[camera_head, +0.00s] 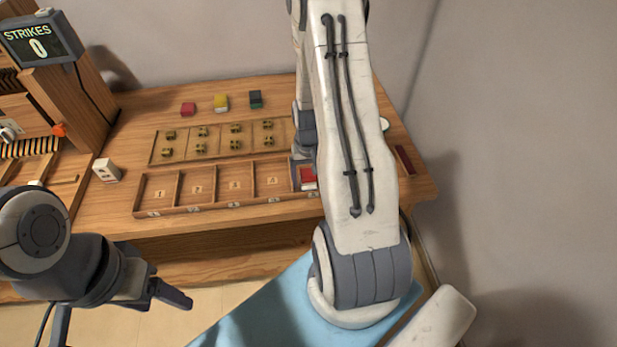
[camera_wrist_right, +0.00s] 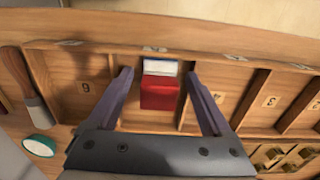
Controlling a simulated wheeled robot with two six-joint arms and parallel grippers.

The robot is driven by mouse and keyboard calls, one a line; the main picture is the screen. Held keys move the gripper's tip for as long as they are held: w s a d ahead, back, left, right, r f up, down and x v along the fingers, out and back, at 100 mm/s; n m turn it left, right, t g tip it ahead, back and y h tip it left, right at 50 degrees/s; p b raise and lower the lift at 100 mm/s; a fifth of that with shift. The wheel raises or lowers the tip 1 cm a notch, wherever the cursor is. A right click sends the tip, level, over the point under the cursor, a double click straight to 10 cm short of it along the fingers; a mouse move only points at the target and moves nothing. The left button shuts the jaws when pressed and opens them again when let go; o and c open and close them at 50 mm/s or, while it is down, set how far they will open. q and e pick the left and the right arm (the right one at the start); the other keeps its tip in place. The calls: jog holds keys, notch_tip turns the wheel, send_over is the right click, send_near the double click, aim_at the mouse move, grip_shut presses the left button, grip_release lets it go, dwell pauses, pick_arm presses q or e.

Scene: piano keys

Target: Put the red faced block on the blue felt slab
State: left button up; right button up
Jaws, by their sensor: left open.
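A block with a red face and white side (camera_wrist_right: 161,92) is in a compartment of the wooden tray, and it also shows in the head view (camera_head: 307,175). My right gripper (camera_wrist_right: 160,78) is open, its fingers on either side of this block with gaps to both. In the head view my right arm mostly hides that gripper. Another red block (camera_head: 188,109) lies at the back of the table. A light blue flat surface (camera_head: 262,312) is at the bottom of the head view; I cannot tell if it is the felt slab. My left gripper (camera_head: 172,295) is open and empty, in front of the table.
The wooden tray (camera_head: 215,208) has numbered compartments, several bare. Behind it is a panel (camera_head: 220,144) with small brass pieces. Yellow (camera_head: 221,102) and dark green (camera_head: 256,98) blocks stand at the back.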

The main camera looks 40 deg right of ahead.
aim_at(309, 176)
jog(key=shift+r, duration=0.1)
notch_tip(309, 176, up, 12)
jog(key=s+a+r+n, duration=0.1)
jog(key=a+r+n, duration=0.25)
jog(key=a, duration=0.65)
jog(key=s+a+r+n, duration=0.2)
jog(key=a+r+n, duration=0.15)
jog(key=a, duration=0.75)
jog(key=s+a+r+n+y, duration=0.1)
jog(key=s+a+r+n, duration=0.1)
jog(key=s+a+n, duration=0.4)
jog(key=s+a, duration=0.4)
jog(key=s, duration=0.3)
jog(key=shift+s+r+n+b, duration=0.15)
jog(key=shift+n+b, duration=0.2)
jog(key=shift+n, duration=0.05)
